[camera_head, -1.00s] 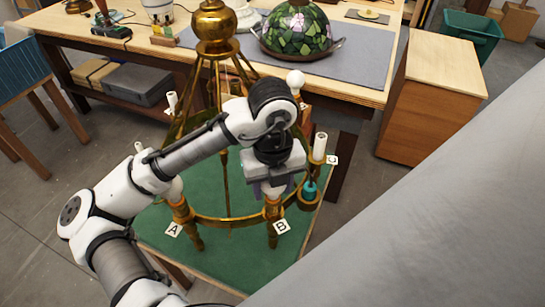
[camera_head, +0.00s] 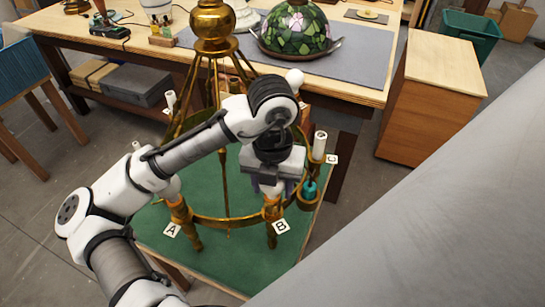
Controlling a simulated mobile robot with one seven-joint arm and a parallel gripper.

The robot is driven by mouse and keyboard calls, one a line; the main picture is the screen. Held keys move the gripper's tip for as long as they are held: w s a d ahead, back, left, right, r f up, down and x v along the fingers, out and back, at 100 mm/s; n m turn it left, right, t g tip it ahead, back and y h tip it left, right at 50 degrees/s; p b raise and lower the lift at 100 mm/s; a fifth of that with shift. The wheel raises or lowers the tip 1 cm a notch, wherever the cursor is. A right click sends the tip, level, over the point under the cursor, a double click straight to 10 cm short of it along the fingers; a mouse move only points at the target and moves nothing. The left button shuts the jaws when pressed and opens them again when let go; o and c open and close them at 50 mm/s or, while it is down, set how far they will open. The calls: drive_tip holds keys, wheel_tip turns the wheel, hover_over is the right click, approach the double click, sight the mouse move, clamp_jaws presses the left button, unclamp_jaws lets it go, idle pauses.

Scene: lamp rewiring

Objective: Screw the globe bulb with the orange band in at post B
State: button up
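The brass lamp frame (camera_head: 228,221) stands on a green-topped table, with tag B (camera_head: 281,226) in front of post B (camera_head: 271,236). My gripper (camera_head: 271,190) points down directly over post B, its fingers low at the post's top. A pale rounded thing shows between the fingers, just above an orange-gold part at the post's top. I cannot tell whether this is the globe bulb or whether the fingers press on it. The orange band cannot be made out for certain. Post A, by tag A (camera_head: 172,230), carries a pale bulb (camera_head: 172,189) partly behind my arm.
Post C, by tag C (camera_head: 332,159), has a white candle sleeve (camera_head: 319,146); a teal thing (camera_head: 309,190) is close to my gripper's right. Another white globe (camera_head: 295,78) shows behind my wrist. The workbench with a stained-glass shade (camera_head: 296,30) stands behind.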

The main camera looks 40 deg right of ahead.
drive_tip(key=o, duration=0.5)
drive_tip(key=shift+r, duration=0.15)
wheel_tip(320, 180, up, 14)
drive_tip(key=shift+f+b, duration=0.2)
drive_tip(key=shift+b, duration=0.25)
